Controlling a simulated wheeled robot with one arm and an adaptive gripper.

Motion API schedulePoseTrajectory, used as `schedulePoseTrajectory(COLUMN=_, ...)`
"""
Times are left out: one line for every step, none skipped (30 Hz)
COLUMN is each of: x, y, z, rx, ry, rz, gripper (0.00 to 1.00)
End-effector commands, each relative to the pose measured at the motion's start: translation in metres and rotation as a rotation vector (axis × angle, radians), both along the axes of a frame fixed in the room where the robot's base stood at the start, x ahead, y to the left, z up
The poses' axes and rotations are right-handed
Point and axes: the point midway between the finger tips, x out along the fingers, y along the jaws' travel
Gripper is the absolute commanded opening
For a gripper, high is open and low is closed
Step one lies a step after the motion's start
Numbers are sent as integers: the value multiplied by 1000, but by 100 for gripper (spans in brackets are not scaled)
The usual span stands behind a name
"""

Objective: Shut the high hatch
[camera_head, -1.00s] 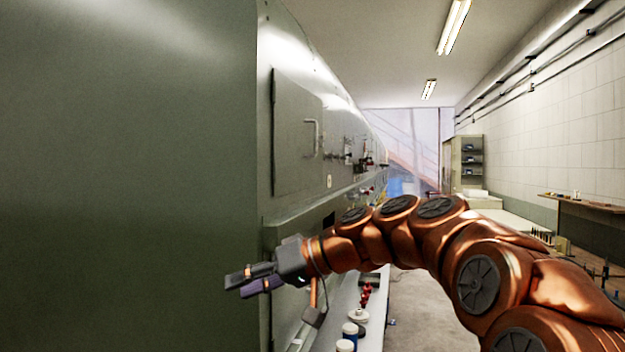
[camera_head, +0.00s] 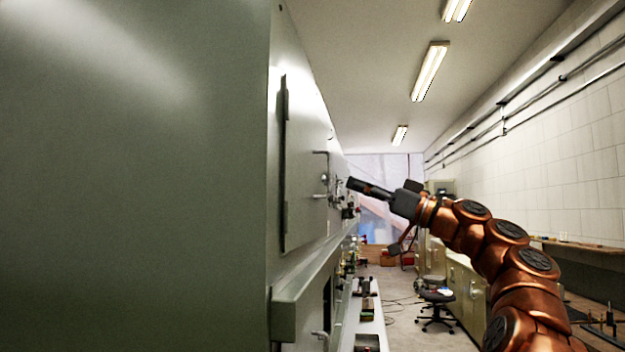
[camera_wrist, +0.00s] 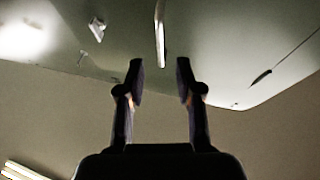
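My gripper (camera_head: 352,184) is to the right of the handle in the picture and points left. In the wrist view my gripper (camera_wrist: 160,70) has its two fingers apart with nothing between them. A pale bar (camera_wrist: 160,35) lies beyond the fingertips on the grey-green surface.
A large plain grey-green surface (camera_head: 130,180) fills the left of the head view. A ledge (camera_head: 300,285) juts out below the hatch. A narrow bench with small items (camera_head: 366,315), a chair (camera_head: 436,297) and cabinets (camera_head: 465,300) stand lower down. The aisle floor between is partly clear.

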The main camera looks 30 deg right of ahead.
Motion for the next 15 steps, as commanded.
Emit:
schedulePoseTrajectory(x=1, y=0, z=3, rx=-2, ry=-5, rz=-2, gripper=35)
schedulePoseTrajectory(x=2, y=2, z=4, rx=-3, ry=-6, rz=-1, gripper=35)
schedulePoseTrajectory(x=5, y=4, z=6, rx=-4, ry=-5, rz=0, gripper=35)
schedulePoseTrajectory(x=8, y=7, z=8, rx=-4, ry=-5, rz=2, gripper=35)
schedulePoseTrajectory(x=11, y=9, z=10, rx=-5, ry=-6, rz=4, gripper=35)
schedulePoseTrajectory(x=15, y=12, z=12, rx=-4, ry=-5, rz=4, gripper=35)
schedulePoseTrajectory(x=19, y=15, z=14, rx=-4, ry=-4, rz=4, gripper=35)
schedulePoseTrajectory(x=23, y=18, z=16, rx=-4, ry=-3, rz=4, gripper=35)
schedulePoseTrajectory(x=28, y=21, z=19, rx=-4, ry=-4, rz=4, gripper=35)
schedulePoseTrajectory(x=31, y=23, z=20, rx=-4, ry=-5, rz=3, gripper=35)
schedulePoseTrajectory(x=34, y=25, z=22, rx=-3, ry=-5, rz=2, gripper=35)
schedulePoseTrajectory(x=39, y=28, z=24, rx=-2, ry=-3, rz=2, gripper=35)
schedulePoseTrajectory(x=42, y=30, z=25, rx=-1, ry=-2, rz=3, gripper=35)
schedulePoseTrajectory(x=45, y=32, z=26, rx=-3, ry=-3, rz=4, gripper=35)
schedulePoseTrajectory(x=48, y=34, z=27, rx=-3, ry=-2, rz=4, gripper=35)
